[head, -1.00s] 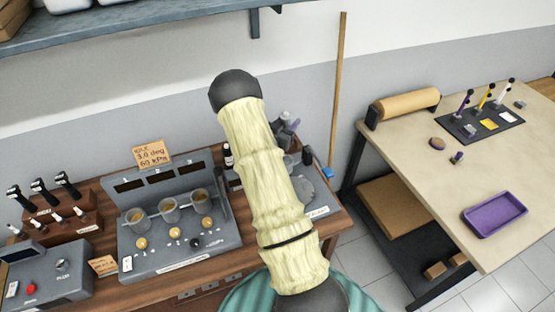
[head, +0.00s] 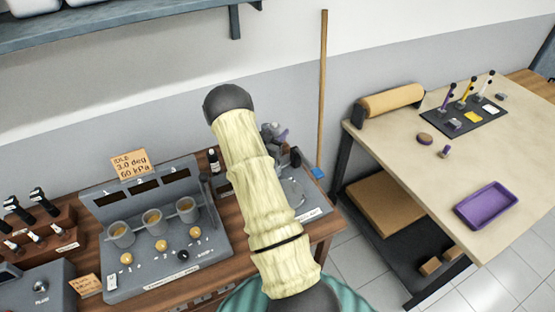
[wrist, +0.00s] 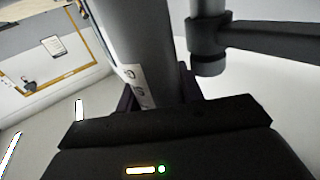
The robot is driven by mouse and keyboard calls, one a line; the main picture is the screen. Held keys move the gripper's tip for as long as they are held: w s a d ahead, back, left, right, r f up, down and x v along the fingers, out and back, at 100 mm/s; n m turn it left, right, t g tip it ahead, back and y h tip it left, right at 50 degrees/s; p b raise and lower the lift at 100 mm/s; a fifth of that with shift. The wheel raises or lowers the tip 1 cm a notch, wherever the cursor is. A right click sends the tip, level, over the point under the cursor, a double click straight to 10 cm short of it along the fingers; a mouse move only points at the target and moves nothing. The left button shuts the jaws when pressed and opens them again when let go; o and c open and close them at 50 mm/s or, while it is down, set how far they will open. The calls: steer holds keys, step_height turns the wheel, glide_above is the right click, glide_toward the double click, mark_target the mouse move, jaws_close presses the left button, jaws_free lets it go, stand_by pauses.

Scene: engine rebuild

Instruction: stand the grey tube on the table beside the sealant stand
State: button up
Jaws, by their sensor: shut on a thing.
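In the wrist view my gripper (wrist: 158,94) is shut on a grey tube (wrist: 143,35), a thick cylinder with a white marked label. The tube runs up out of the frame, and its lower end is hidden behind the gripper body. At the right of the wrist view stands a grey post (wrist: 206,10) with a dark side arm; I cannot tell whether it is the sealant stand. In the head view my sleeved arm hides most of the gripper and the tube. I cannot make out the sealant stand for certain there.
A wooden bench (head: 230,235) at left carries a grey panel with cups (head: 160,262). The pale table (head: 420,190) at right holds a paper roll (head: 392,101), a black mat (head: 485,127) with upright coloured tools, and a purple tray (head: 486,206). Its middle is mostly clear.

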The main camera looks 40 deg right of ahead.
steer(key=f, duration=0.2)
steer(key=f+b, duration=0.2)
steer(key=f, duration=0.1)
steer(key=shift+w+a+f, duration=0.15)
steer(key=shift+a+f, duration=0.15)
steer(key=shift+d+f, duration=0.1)
steer(key=shift+f, duration=0.15)
steer(key=shift+f+b, duration=1.35)
steer(key=shift+f, duration=0.55)
steer(key=shift+f, duration=0.2)
steer(key=o, duration=1.1)
steer(key=shift+r, duration=0.1)
steer(key=shift+r, duration=0.15)
